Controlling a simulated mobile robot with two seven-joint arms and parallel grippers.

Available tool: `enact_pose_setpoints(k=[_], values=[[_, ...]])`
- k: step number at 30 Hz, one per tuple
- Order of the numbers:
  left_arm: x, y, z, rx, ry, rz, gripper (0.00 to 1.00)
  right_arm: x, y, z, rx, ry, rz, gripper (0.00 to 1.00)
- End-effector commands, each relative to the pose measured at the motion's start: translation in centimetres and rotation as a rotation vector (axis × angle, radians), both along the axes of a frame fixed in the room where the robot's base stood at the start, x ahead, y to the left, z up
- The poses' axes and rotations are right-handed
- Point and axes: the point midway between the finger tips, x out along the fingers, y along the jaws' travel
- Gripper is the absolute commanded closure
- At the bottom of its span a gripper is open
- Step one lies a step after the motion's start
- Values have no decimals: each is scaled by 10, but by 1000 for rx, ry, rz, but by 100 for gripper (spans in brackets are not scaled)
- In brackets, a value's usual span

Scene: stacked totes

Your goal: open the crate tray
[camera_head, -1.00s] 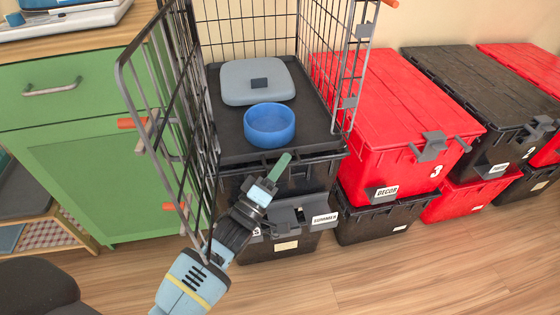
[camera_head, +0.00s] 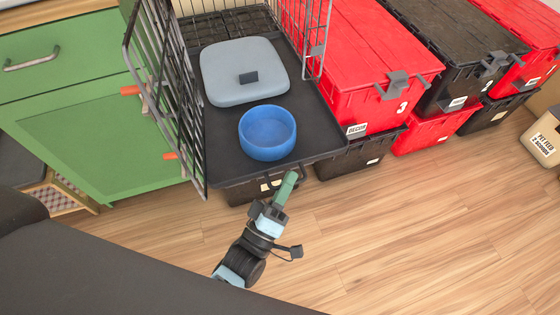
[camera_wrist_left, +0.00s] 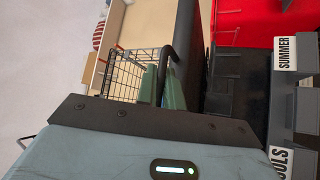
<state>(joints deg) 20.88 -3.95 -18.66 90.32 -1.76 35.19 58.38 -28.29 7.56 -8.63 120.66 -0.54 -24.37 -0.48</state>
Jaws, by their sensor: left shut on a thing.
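A wire crate (camera_head: 315,45) stands open at the front, its barred door (camera_head: 165,85) swung out to the left. Its black crate tray (camera_head: 318,125) sticks out well past the front posts, toward me. A grey lidded box or cushion (camera_head: 243,68) and a blue bowl (camera_head: 267,133) sit on the tray. My left gripper (camera_head: 286,184) is at the tray's front edge, shut on its dark handle. In the left wrist view the curved black handle (camera_wrist_left: 169,52) runs between the green fingers (camera_wrist_left: 160,88). My right gripper is not in view.
A green cabinet (camera_head: 105,135) stands left of the crate. Red and black totes (camera_head: 370,50) are stacked to the right. Black totes (camera_head: 250,190) lie under the tray. A cardboard box (camera_head: 542,140) is at the far right. The wood floor (camera_head: 400,230) in front is clear.

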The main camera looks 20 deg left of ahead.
Motion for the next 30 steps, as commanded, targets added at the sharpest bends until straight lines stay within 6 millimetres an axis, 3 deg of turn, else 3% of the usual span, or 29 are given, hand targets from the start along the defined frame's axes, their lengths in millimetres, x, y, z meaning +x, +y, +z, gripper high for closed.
enact_pose_setpoints(k=[6, 17, 18, 22, 30], values=[[-11, -7, -1, 1, 2, 0, 100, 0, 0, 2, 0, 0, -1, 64], [-11, -7, -1, 1, 2, 0, 100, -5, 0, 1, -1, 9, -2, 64], [-11, -7, -1, 1, 2, 0, 88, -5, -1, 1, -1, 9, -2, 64], [-11, -7, -1, 1, 2, 0, 72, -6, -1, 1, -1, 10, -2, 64], [-11, -7, -1, 1, 1, 0, 69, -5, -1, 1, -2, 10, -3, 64]])
